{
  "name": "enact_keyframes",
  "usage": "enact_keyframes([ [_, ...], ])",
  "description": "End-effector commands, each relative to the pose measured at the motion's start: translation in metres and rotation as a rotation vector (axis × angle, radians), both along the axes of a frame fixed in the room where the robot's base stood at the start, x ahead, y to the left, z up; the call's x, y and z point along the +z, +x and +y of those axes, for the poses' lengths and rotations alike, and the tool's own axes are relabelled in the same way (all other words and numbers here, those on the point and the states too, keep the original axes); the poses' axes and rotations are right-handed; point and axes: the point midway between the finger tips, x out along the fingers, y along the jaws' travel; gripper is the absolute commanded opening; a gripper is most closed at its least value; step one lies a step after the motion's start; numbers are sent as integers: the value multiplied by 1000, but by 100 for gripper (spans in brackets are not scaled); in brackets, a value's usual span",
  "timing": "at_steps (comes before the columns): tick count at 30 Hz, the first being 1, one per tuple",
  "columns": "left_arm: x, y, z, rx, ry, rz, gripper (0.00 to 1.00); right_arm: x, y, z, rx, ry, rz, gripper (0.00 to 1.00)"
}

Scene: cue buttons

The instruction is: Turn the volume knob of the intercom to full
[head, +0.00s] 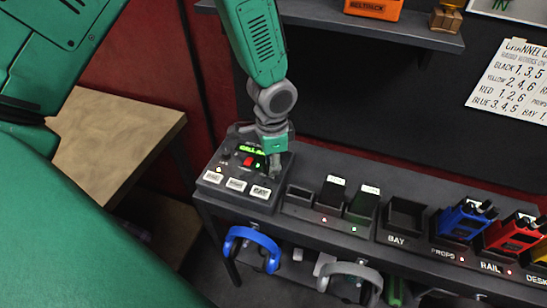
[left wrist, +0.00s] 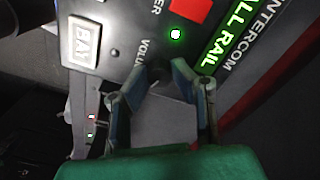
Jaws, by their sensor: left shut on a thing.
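The intercom (head: 226,193) is a dark box at the left end of the shelf, with a lit green display (head: 252,150), a red button (head: 248,162) and several white buttons along its front. My left gripper (head: 273,168) reaches down from above onto its right side. In the left wrist view the gripper (left wrist: 164,76) has its fingertips at the panel beside the partly covered volume label (left wrist: 142,52). It is shut on the volume knob, which the fingers mostly hide, so its setting cannot be read. A green light (left wrist: 176,34) glows near the fingertips. My right gripper is not in view.
Right of the intercom are charging bays, some holding dark packs, an empty bay (head: 405,217), and blue (head: 466,220) and red (head: 508,232) beltpacks. Blue (head: 252,240) and grey headsets (head: 350,275) hang below. A wooden table (head: 120,140) stands left.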

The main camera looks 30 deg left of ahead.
Motion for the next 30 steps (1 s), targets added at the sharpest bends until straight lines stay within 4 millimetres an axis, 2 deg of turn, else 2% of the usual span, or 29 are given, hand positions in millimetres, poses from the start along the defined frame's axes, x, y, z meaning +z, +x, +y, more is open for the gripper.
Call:
enact_keyframes([
  [9,2,3,2,-78,2,-6,0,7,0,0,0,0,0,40],
  [22,2,3,2,-85,2,-6,0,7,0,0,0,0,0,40],
  [23,2,3,2,-85,2,-6,24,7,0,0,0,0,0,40],
  [24,2,3,2,-85,2,-6,38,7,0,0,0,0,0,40],
  [30,1,2,1,-85,1,-3,41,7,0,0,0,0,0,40],
])
